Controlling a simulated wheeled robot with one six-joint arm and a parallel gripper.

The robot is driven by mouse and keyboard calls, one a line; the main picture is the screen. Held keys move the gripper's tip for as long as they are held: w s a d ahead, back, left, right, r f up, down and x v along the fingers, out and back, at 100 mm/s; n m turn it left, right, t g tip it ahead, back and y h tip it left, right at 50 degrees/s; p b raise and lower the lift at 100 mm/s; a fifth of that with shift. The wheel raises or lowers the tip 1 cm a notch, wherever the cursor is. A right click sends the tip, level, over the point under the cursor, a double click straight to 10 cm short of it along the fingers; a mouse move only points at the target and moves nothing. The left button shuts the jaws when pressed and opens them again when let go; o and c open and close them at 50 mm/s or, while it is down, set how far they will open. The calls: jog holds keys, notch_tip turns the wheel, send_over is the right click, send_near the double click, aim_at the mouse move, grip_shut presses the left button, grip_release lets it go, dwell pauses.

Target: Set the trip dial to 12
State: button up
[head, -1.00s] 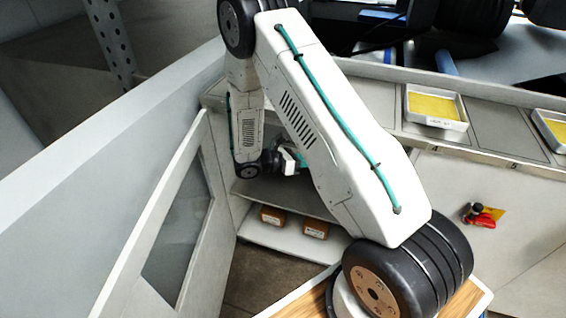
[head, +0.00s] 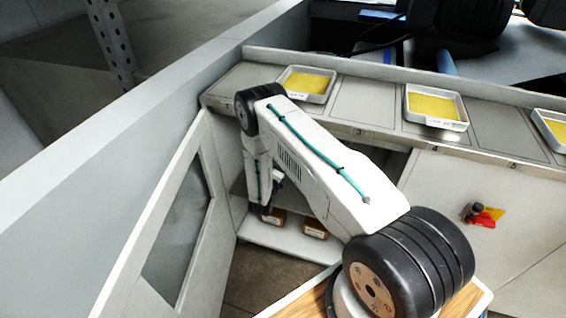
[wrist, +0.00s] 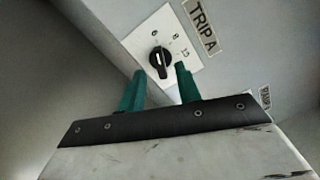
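The trip dial (wrist: 160,62) is a black knob on a white plate (wrist: 146,37) in the wrist view. The label TRIP A (wrist: 203,26) is beside the plate. Small marks ring the knob; one looks like 8 and one like 12, at its upper right. A pale line on the knob seems to point up in the picture, but its exact setting is hard to read. My gripper (wrist: 159,71) is open, its green fingers on either side of the knob's lower part in the picture. I cannot tell whether they touch it. The head view hides the dial.
A second label (wrist: 265,97), too small to read, is at the right in the wrist view. In the head view, an open cabinet door (head: 165,225) stands left of my arm. Brown boxes (head: 315,229) sit on the low shelf. Yellow-filled trays (head: 436,122) line the counter.

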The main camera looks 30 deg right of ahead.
jog(key=shift+x, duration=1.5)
grip_shut()
jog(key=shift+m, duration=0.5)
jog(key=shift+s+d+m, duration=0.1)
jog(key=shift+s+m, duration=0.05)
jog(key=shift+m, duration=6.3)
jog(key=shift+s+d+m, duration=0.1)
jog(key=shift+m, duration=6.35)
